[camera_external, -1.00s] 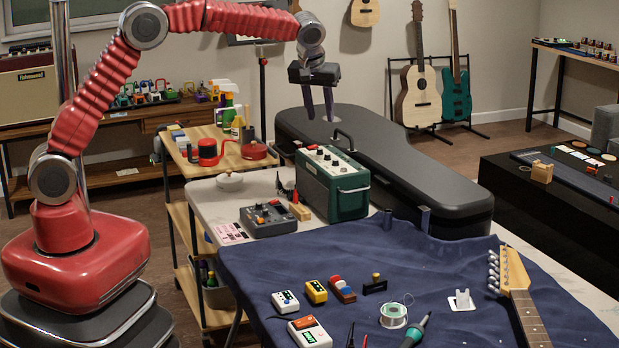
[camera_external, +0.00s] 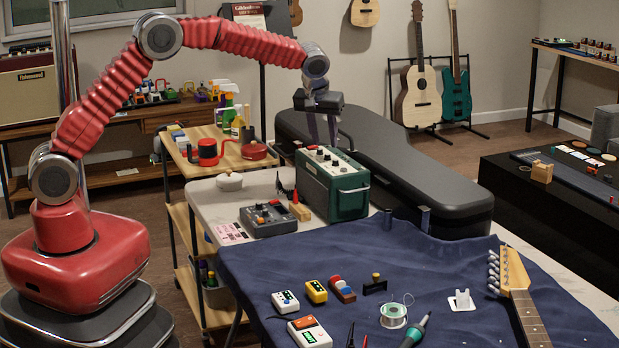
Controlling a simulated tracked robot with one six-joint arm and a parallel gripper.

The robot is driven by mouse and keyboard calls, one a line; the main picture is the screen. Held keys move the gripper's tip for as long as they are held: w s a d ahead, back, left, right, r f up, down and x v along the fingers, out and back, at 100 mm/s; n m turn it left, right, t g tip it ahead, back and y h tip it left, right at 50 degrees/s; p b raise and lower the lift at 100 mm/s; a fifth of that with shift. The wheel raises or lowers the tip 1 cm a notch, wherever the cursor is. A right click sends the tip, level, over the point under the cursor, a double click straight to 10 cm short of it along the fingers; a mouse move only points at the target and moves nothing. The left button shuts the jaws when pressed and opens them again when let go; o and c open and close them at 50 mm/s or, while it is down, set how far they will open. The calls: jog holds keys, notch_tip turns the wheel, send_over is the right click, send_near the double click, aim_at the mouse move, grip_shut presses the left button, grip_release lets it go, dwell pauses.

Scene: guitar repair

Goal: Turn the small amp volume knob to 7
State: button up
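The small amp (camera_external: 350,200) is a dark green box with a pale top panel. It stands upright at the back of the workbench. Several small dark knobs (camera_external: 328,158) sit on its top panel; their markings are too small to read. My gripper (camera_external: 324,142) points down over the back part of the amp's top, with its two fingers apart and nothing visible between them. Its fingertips are close to the panel's back edge and the dark carrying handle. I cannot tell whether they touch anything.
A black guitar case (camera_external: 420,180) lies right behind the amp. A grey pedal unit (camera_external: 268,218) and a small wooden block (camera_external: 299,211) are at its left. A blue cloth (camera_external: 420,270) in front carries pedals, solder and tools. A guitar neck (camera_external: 525,310) lies at the right.

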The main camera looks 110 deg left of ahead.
aim_at(327, 155)
jog(key=shift+x, duration=2.4)
jog(key=shift+c, duration=0.4)
grip_shut()
